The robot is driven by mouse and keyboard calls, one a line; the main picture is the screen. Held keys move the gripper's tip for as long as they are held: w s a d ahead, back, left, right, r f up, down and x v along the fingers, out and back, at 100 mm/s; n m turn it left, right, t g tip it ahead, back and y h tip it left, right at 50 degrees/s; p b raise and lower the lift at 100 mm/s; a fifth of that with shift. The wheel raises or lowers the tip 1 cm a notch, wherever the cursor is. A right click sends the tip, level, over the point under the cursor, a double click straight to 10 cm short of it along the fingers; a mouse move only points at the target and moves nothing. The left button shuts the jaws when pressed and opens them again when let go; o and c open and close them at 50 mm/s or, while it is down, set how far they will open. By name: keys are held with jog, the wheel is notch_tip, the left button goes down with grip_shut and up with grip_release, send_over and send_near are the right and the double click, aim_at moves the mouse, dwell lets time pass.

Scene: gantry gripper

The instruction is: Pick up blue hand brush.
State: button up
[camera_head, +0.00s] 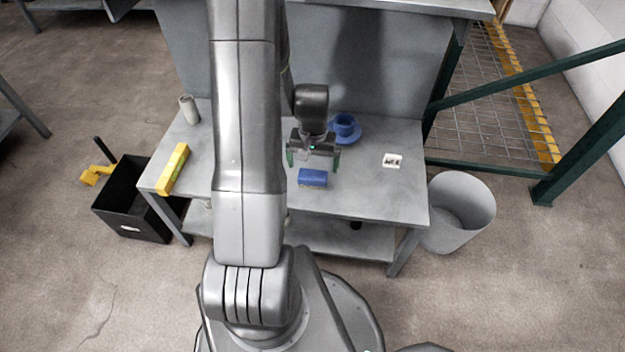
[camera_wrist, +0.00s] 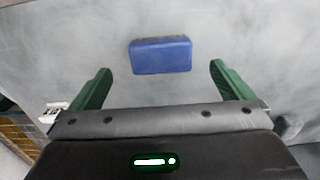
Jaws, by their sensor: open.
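The blue hand brush (camera_head: 313,177) is a small blue block lying on the grey workbench (camera_head: 385,205), near its front middle. In the wrist view the brush (camera_wrist: 160,55) lies ahead of the fingertips and between their lines, apart from both. My gripper (camera_head: 313,162) is above the bench close to the brush, with its two green fingers spread wide. In the wrist view my gripper (camera_wrist: 163,72) is open with nothing between its fingers. The underside of the brush is hidden.
A blue cup on a saucer (camera_head: 359,135) stands behind my gripper. A white socket-like item (camera_head: 392,160) lies to the right. A yellow bar (camera_head: 173,169) and a grey cylinder (camera_head: 189,110) are at the left. A grey bin (camera_head: 460,208) and black box (camera_head: 125,205) stand beside the bench.

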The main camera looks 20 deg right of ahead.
aim_at(313, 174)
jog(key=f+b, duration=0.2)
jog(key=f, duration=0.5)
jog(key=shift+w+f, duration=0.2)
jog(key=shift+c, duration=0.2)
jog(key=c, duration=1.1)
jog(key=shift+r, duration=0.15)
notch_tip(313, 174, up, 10)
jog(key=p, duration=0.2)
jog(key=shift+p, duration=0.4)
